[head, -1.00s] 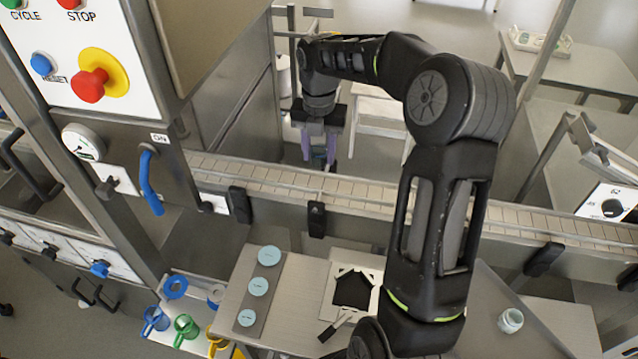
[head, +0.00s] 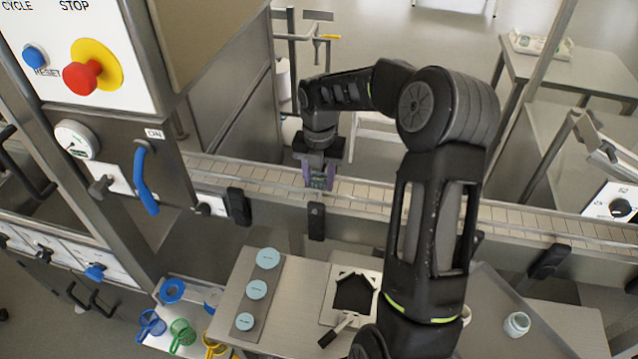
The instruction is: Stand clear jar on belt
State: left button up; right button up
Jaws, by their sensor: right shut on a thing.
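My right gripper (head: 318,186) is shut on a small clear, blue-green tinted jar (head: 318,181) between its purple fingers. Most of the jar is hidden by the fingers. Gripper and jar are over the belt (head: 262,178), a pale segmented conveyor with rails running left to right. The jar looks roughly upright; I cannot tell whether its base touches the belt. My left gripper is not in view.
Another jar (head: 516,324) stands on a tray at lower right. Pale blue lids (head: 257,290) lie on a dark strip, beside a white-framed dark plate (head: 355,293). A control panel with a red stop button (head: 83,76) stands at left. The belt is clear either side of the gripper.

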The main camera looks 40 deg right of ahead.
aim_at(319, 179)
jog(key=shift+r, duration=0.1)
jog(key=shift+f, duration=0.3)
jog(key=o, duration=1.3)
notch_tip(319, 179, up, 4)
jog(key=p, duration=0.3)
jog(key=shift+f, duration=0.1)
notch_tip(319, 179, up, 9)
jog(key=shift+f, duration=0.1)
